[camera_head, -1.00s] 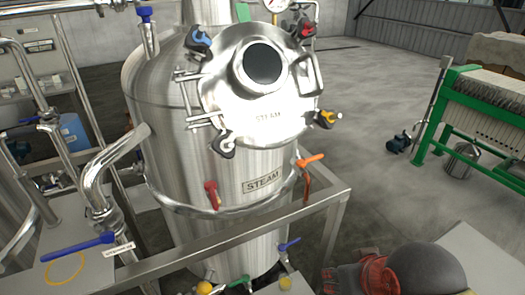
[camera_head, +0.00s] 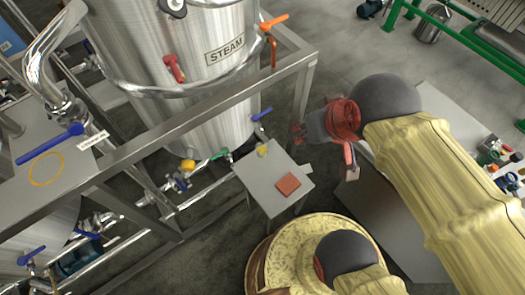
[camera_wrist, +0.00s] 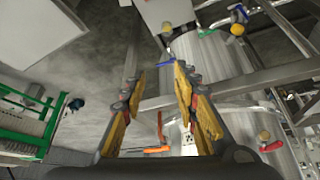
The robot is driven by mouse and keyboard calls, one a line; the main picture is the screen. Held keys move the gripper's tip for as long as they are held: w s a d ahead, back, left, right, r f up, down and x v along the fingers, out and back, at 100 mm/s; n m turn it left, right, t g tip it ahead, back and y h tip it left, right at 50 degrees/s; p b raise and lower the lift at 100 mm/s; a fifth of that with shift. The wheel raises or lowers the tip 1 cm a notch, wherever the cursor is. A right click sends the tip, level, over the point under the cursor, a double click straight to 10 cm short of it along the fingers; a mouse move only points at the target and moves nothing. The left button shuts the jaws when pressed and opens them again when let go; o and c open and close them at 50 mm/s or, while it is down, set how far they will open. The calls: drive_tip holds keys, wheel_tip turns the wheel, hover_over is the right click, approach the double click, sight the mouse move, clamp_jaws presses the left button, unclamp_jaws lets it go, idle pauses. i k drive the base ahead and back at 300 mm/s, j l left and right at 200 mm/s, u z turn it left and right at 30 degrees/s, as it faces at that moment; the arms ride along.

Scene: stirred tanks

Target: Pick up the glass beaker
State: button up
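I cannot make out a glass beaker in either view. In the head view, a small grey table (camera_head: 258,176) stands in front of the steel tank, with a flat orange-red square (camera_head: 288,185) on it. My gripper (camera_wrist: 158,80) shows in the wrist view with its two yellow-and-black fingers well apart and nothing between them. In the head view it is beside the small table, to its upper right, and its fingers are hard to tell apart there.
The steel tank (camera_head: 160,45) and its metal frame (camera_head: 180,128) fill the left. A left bench (camera_head: 25,190) bears a yellow ring. Small coloured items (camera_head: 495,152) lie on a surface at right. A green-framed machine (camera_head: 455,10) stands at the back right.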

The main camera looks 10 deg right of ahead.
sight(261, 148)
drive_tip(key=k+j, duration=0.1)
drive_tip(key=j, duration=1.95)
drive_tip(key=k, duration=0.05)
